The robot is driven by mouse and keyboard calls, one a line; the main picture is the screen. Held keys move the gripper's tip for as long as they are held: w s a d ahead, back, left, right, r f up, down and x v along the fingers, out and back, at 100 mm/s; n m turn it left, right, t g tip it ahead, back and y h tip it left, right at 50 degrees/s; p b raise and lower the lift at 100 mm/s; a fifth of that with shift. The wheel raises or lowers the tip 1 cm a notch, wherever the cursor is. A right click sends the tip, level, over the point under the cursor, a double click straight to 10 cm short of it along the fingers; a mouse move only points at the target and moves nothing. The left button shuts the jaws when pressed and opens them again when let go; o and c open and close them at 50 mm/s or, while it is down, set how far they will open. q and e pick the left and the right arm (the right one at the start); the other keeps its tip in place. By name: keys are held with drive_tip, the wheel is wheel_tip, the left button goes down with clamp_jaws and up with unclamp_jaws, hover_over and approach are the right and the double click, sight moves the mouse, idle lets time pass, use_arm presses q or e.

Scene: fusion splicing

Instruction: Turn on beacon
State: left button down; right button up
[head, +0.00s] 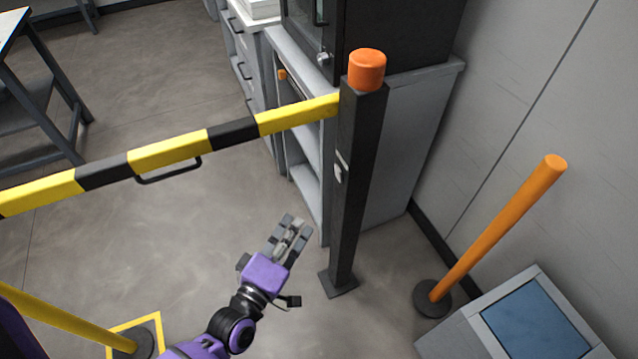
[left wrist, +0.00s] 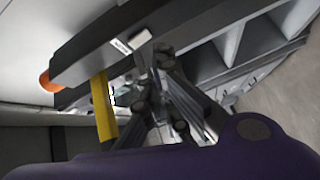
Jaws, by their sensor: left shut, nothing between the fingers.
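The beacon (head: 367,69) is an orange cap on top of a dark upright post (head: 356,190); I see no clear glow from it. It also shows at the left of the left wrist view (left wrist: 46,82). A small light switch (head: 339,173) sits on the post's side, partway up, and it shows beside a pale label in the left wrist view (left wrist: 140,40). My left gripper (head: 293,226) is shut and empty, left of the post and lower than the switch in the picture, apart from the post. My right gripper is not in view.
A yellow-and-black barrier bar (head: 168,152) with a black handle runs left from the post. Grey cabinets (head: 400,150) stand behind it. An orange pole (head: 500,225) and a box with a blue top (head: 535,325) are at the right.

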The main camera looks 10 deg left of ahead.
sight(338, 173)
use_arm(q)
drive_tip(key=w+d+r+n+t+y+p, duration=0.1)
drive_tip(key=w+r+n, duration=0.3)
drive_tip(key=w, duration=0.8)
drive_tip(key=shift+d+n+t+p, duration=0.4)
drive_tip(key=shift+d+n+p, duration=0.25)
drive_tip(key=shift+d+n, duration=0.05)
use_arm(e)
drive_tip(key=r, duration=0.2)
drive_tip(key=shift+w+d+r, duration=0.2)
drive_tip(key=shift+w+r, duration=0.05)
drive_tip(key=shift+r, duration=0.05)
use_arm(q)
drive_tip(key=shift+w, duration=0.1)
